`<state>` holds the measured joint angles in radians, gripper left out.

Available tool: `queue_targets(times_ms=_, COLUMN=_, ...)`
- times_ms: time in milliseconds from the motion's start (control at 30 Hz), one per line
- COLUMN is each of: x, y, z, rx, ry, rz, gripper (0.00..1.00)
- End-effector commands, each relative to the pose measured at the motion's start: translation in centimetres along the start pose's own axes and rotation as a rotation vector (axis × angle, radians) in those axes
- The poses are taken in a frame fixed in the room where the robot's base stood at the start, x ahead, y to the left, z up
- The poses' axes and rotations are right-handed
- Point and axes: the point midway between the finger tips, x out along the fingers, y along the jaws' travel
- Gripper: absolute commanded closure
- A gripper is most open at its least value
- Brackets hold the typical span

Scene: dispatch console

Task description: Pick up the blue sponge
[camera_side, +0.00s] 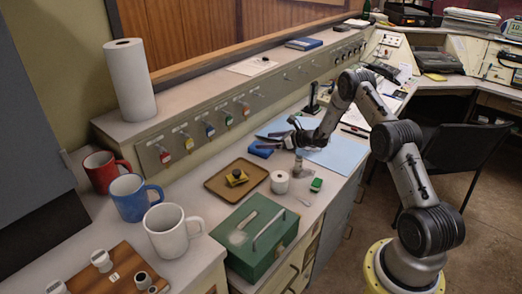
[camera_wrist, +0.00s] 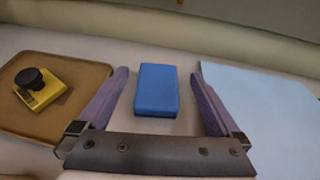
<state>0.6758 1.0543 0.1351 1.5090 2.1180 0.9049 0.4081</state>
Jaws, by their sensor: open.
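The blue sponge (camera_wrist: 156,90) lies flat on the counter, between a brown tray and a light blue sheet. In the side view the blue sponge (camera_side: 261,149) shows just left of my gripper (camera_side: 267,143), partly behind its fingers. In the wrist view my gripper (camera_wrist: 160,92) is open, with one purple finger on each side of the sponge. There is a gap between each finger and the sponge. I cannot tell how high the fingertips are above the counter.
The brown tray (camera_wrist: 14,113) holds a yellow object with a black knob (camera_wrist: 38,88). The light blue sheet (camera_wrist: 265,100) lies to the right. In the side view, a white roll (camera_side: 280,181), a green box (camera_side: 254,236) and several mugs stand nearer. A black upright object (camera_side: 312,100) stands behind.

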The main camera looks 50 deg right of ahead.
Motion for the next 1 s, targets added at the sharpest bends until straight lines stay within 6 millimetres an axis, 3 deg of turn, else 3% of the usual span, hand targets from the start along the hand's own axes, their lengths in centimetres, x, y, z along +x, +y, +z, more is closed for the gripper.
queue_targets(times_ms=233, x=1.5, y=0.1, z=-3.4, rx=0.000, ry=0.001, rz=0.002, gripper=0.00)
queue_targets(times_ms=400, x=3.8, y=0.1, z=-3.0, rx=-0.003, ry=0.000, rz=0.002, gripper=0.00)
queue_targets(times_ms=700, x=4.2, y=0.1, z=-3.0, rx=0.000, ry=0.001, rz=0.001, gripper=0.00)
queue_targets(times_ms=767, x=4.2, y=0.1, z=-3.0, rx=0.000, ry=0.001, rz=0.001, gripper=0.07)
queue_targets(times_ms=1000, x=4.2, y=0.1, z=-3.0, rx=-0.001, ry=0.001, rz=0.001, gripper=0.50)
